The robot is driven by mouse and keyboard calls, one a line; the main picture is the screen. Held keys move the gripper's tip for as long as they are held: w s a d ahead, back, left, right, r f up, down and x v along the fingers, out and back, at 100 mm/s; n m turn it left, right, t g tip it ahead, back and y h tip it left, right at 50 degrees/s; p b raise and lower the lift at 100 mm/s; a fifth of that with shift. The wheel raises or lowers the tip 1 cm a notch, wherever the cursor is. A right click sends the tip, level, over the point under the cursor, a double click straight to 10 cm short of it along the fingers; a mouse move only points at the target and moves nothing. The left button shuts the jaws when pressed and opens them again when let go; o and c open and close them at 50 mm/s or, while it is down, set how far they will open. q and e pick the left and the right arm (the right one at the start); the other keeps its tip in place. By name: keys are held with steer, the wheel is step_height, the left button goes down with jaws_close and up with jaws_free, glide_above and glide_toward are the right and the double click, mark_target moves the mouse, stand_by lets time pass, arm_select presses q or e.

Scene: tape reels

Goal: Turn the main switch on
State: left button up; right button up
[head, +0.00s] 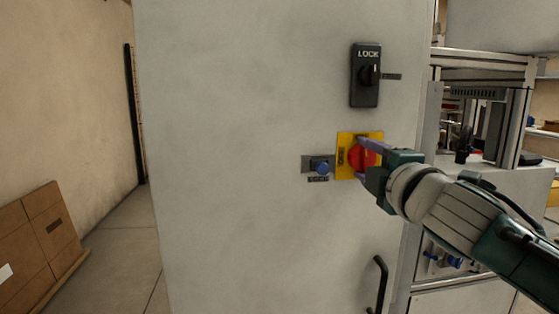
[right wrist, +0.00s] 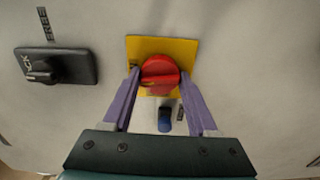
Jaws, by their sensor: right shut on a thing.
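The main switch is a round red knob (head: 359,158) on a yellow plate (head: 344,173), set in the front of a grey cabinet. My right gripper (head: 363,157) reaches it from the right. In the right wrist view its two purple fingers stand on either side of the red knob (right wrist: 160,72) and are shut on it. The plate (right wrist: 186,50) shows behind the knob there. The lettering on the plate is too small to read. My left gripper is in neither view.
A black LOCK switch (head: 366,74) sits above the plate and a blue knob (head: 320,166) just to its left. A black door handle (head: 379,283) is lower down. Cardboard boxes (head: 38,245) stand at the left, with bare floor beside the grey cabinet (head: 230,200).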

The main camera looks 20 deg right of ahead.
steer(key=shift+m, duration=0.9)
steer(key=o, duration=1.4)
steer(key=shift+s, duration=0.15)
